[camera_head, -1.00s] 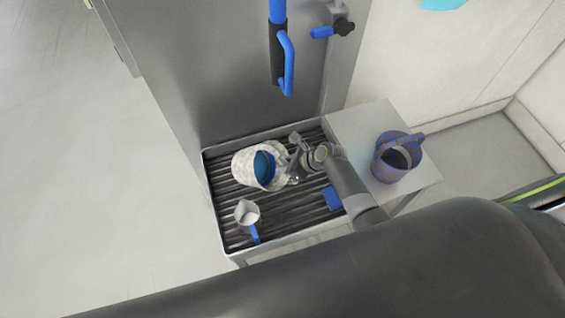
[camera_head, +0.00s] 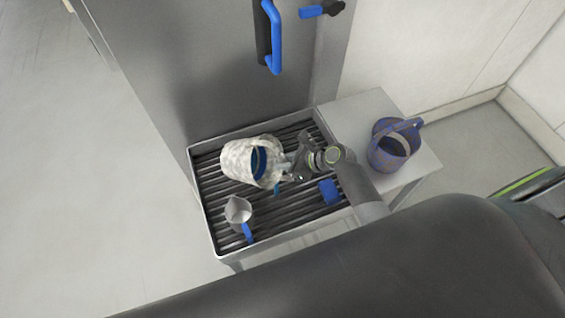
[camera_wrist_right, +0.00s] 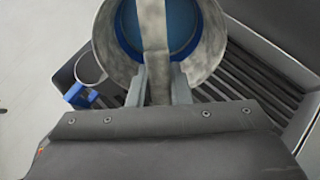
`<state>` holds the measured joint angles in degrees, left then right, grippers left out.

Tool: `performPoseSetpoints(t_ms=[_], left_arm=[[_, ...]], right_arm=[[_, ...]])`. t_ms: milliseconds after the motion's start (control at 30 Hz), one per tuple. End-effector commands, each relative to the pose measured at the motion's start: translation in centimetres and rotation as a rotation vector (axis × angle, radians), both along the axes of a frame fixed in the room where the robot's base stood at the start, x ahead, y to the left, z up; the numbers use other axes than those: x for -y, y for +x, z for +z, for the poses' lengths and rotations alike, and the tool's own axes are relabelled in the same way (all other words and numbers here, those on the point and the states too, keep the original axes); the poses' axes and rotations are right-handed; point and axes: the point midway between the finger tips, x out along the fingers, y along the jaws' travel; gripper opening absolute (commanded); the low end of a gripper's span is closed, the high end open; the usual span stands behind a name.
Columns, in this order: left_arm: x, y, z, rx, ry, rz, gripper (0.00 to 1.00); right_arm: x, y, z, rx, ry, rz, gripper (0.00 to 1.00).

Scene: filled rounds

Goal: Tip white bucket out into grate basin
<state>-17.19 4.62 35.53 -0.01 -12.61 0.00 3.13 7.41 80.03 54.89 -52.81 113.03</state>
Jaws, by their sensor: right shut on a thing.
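The white bucket (camera_head: 238,160), mottled white with blue showing inside, is tilted on its side over the left part of the grate basin (camera_head: 205,207). Its mouth faces right, towards my right gripper (camera_head: 287,172). My right gripper is shut on the bucket's handle; in the right wrist view the bucket (camera_wrist_right: 103,40) fills the upper middle, with the pale handle (camera_wrist_right: 155,50) running down between the fingers (camera_wrist_right: 156,90). Blue shows inside the mouth, and I cannot tell whether it is liquid or lining. The left gripper is not in view.
A small jug (camera_head: 238,210) with a blue handle and a blue block (camera_head: 329,192) lie in the basin. A grey panel with a blue handle (camera_head: 274,45) rises behind the basin.

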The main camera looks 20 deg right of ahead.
Motion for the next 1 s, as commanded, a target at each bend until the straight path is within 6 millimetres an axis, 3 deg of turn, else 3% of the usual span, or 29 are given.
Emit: performPoseSetpoints(t_ms=[1000], left_arm=[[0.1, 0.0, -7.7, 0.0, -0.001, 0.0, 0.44]], right_arm=[[1.5, -1.3, -2.9, 0.152, 0.161, 0.001, 0.0]])
